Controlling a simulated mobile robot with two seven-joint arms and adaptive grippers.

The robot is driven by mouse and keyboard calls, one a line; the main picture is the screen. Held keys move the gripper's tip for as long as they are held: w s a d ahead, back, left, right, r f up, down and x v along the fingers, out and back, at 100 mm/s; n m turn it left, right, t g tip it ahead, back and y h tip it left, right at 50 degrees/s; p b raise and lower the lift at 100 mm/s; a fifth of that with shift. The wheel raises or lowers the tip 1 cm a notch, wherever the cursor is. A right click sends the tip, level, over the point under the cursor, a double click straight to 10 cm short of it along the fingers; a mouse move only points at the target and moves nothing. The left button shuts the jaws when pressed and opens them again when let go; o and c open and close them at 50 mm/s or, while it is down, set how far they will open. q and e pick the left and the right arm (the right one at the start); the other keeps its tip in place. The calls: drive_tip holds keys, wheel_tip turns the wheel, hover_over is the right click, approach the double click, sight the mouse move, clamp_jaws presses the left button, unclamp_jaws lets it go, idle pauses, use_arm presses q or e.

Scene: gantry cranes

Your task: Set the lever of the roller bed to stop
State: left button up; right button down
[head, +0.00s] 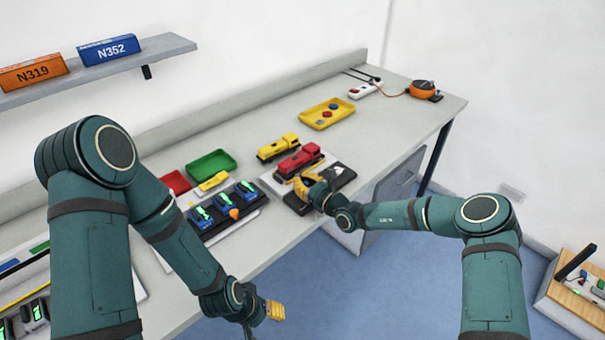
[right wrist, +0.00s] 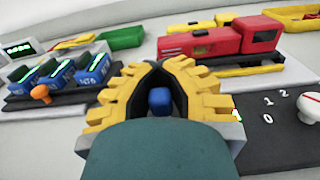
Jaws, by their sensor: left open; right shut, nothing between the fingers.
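The red locomotive (head: 300,161) stands on a pale base with a dark panel (head: 342,180) in front, which I take to be the roller bed. In the right wrist view the panel (right wrist: 268,140) carries figures 0, 1, 2 and a white knob (right wrist: 310,107) with a red mark. My right gripper (head: 304,184) is shut, low over the panel's left part. A blue knob (right wrist: 160,101) shows in the gap between its fingers, perhaps the lever's cap; its stem and markings are hidden. My left gripper (head: 275,311) is open and empty, off the table's front edge.
Left of the panel, a black rack (head: 240,222) holds blue units with green displays and an orange knob (head: 234,213). A yellow locomotive (head: 278,147), green tray (head: 211,165) and yellow tray (head: 327,114) stand behind.

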drive_tip(key=shift+s+d+f, duration=0.1)
drive_tip(key=shift+f, duration=0.1)
drive_tip(key=c, duration=1.6)
unclamp_jaws()
drive_tip(key=o, duration=0.7)
drive_tip(key=shift+d+r, duration=0.1)
drive_tip(key=shift+d, duration=0.05)
drive_tip(key=v, duration=1.1)
drive_tip(key=shift+s+d, duration=0.2)
drive_tip(key=shift+s, duration=0.15)
drive_tip(key=shift+r, duration=0.1)
